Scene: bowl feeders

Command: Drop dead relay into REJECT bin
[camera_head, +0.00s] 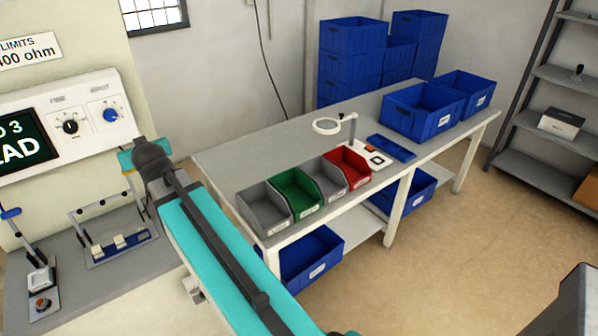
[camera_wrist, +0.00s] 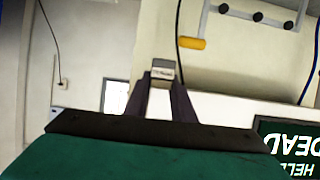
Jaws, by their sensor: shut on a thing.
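In the wrist view my gripper (camera_wrist: 162,82) is shut on a small light-grey block, the relay (camera_wrist: 163,68), held between the dark fingertips. Small print shows on its face, too small to read. In the head view my arm crosses the front, and the relay cannot be made out. A red open-front bin (camera_head: 347,166) stands on the workbench, at the right end of a row of small bins. Its label is too small to read, so I cannot confirm that it is REJECT. The gripper is apart from it.
Grey (camera_head: 263,206), green (camera_head: 296,191) and second grey (camera_head: 324,178) bins stand left of the red one. A ring magnifier (camera_head: 327,126) and a blue tray (camera_head: 391,147) are behind. Large blue crates (camera_head: 421,110) stand farther right. A test panel (camera_head: 62,125) is at left.

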